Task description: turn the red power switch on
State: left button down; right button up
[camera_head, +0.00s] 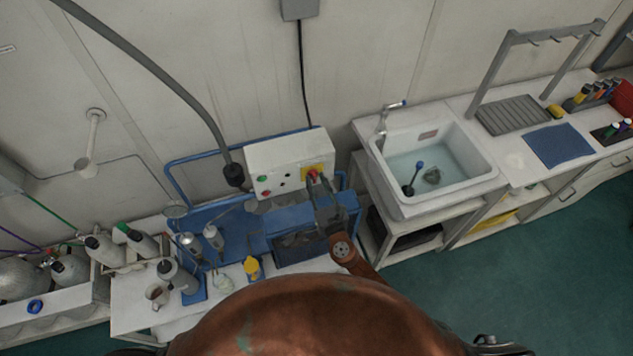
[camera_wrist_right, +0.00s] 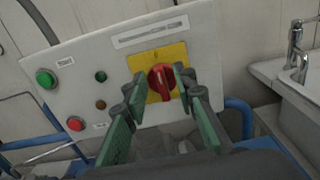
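The red power switch (camera_wrist_right: 162,82) is a rotary knob on a yellow plate (camera_wrist_right: 158,56) on the white control box. Its grip bar stands about upright in the right wrist view. It shows small in the head view (camera_head: 313,174), partly covered by my gripper. My right gripper (camera_wrist_right: 160,86) is open, with its green-sided fingers pointing at the switch and one fingertip on either side of it. I cannot tell whether either fingertip touches it. In the head view, my right gripper (camera_head: 322,190) is in front of the box. My left gripper is not in view.
The box (camera_head: 270,153) also has a green button (camera_wrist_right: 46,78), a red button (camera_wrist_right: 75,124) and small lamps. A blue frame (camera_head: 172,186) surrounds the bench equipment below. A sink (camera_head: 445,150) stands to the right. Bottles (camera_head: 104,249) stand to the left.

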grip_shut()
dwell(0.4)
jog(key=m+b, duration=0.2)
jog(key=m, duration=0.4)
jog(key=m+b, duration=0.3)
jog(key=m, duration=0.3)
jog(key=d+f+m+b, duration=0.1)
jog(key=m+b, duration=0.2)
jog(key=m, duration=0.2)
jog(key=shift+w+m, duration=0.2)
jog(key=shift+m, duration=0.2)
dwell(0.5)
grip_release()
